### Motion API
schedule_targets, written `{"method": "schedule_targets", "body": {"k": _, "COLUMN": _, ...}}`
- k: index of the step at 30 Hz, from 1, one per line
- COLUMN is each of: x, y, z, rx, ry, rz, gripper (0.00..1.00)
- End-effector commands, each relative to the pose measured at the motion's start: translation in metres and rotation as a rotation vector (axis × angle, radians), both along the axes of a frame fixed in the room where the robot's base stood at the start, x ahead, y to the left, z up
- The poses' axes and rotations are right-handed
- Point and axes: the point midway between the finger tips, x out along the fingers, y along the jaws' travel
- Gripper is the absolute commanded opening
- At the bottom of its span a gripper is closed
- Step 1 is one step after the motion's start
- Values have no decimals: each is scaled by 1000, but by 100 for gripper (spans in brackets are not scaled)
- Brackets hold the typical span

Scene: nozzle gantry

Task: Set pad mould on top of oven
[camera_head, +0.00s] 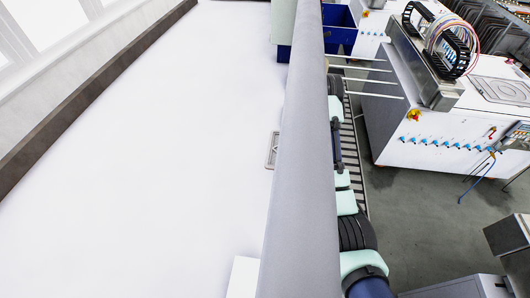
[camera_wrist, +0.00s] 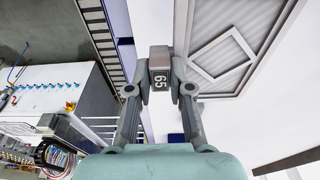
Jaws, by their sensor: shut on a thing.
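The pad mould (camera_wrist: 224,56), a pale flat framed plate with a diamond-set square on it, fills the upper right of the wrist view. A grey block marked 65 (camera_wrist: 160,69) is at its near left edge. My gripper (camera_wrist: 160,84) is shut on this block, with a finger on each side. In the head view a small part of the mould (camera_head: 271,150) shows left of the large grey beam; the rest of it and my gripper are hidden there. I cannot tell which thing is the oven.
A white machine (camera_head: 440,140) with a row of blue fittings stands at the right, with hoses and a cable chain on top. Pale rods stick out from its left side. A roller conveyor (camera_head: 352,130) runs behind my arm. Blue bins (camera_head: 338,18) stand at the back. Grey floor lies between.

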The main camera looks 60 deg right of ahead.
Motion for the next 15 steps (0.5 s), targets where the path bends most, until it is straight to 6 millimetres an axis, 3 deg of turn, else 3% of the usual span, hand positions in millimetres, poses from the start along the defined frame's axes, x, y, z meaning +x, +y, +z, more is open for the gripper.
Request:
{"method": "schedule_targets", "body": {"k": 10, "x": 0, "y": 0, "z": -40, "rx": 1, "ry": 0, "rz": 0, "gripper": 0}}
{"method": "schedule_targets", "body": {"k": 15, "x": 0, "y": 0, "z": -49, "rx": -1, "ry": -2, "rz": 0, "gripper": 0}}
